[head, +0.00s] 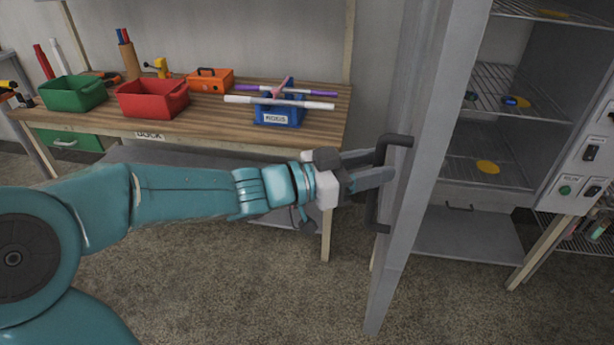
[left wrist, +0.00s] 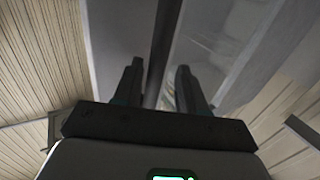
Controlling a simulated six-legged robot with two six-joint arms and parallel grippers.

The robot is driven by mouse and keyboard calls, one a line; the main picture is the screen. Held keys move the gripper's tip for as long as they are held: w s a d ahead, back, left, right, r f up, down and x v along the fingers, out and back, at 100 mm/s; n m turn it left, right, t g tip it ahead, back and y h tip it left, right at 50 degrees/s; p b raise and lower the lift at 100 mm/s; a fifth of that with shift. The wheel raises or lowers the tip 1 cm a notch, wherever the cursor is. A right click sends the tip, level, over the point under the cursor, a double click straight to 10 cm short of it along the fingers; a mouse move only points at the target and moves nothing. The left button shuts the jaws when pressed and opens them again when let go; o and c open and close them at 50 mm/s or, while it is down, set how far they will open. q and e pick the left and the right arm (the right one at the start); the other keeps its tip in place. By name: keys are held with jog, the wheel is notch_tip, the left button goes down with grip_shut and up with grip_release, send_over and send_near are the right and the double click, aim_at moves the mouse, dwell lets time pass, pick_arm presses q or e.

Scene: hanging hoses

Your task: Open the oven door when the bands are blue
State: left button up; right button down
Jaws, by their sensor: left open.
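The oven door (head: 425,150) stands swung open, its grey panel running down the middle of the head view. Its dark bar handle (head: 372,205) is on the side facing my left arm. My left gripper (head: 378,168) is at the handle, open. In the left wrist view, the dark handle bar (left wrist: 162,50) runs between the two spread fingers (left wrist: 158,82), with gaps to both. The oven interior (head: 480,140) shows wire racks with yellow discs (head: 488,167) and small blue round pieces (head: 510,101). I cannot tell which of these are bands. My right gripper is not in view.
A wooden bench (head: 200,125) at the left holds a green bin (head: 73,95), a red bin (head: 152,100), an orange toolbox (head: 210,80) and a blue holder (head: 279,112) with rods. A control panel (head: 585,160) is at the right. The floor (head: 250,300) below is clear.

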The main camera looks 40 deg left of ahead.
pick_arm(q)
jog(key=b+v, duration=0.1)
jog(key=v, duration=1.4)
jog(key=shift+s, duration=0.4)
jog(key=shift+a, duration=0.15)
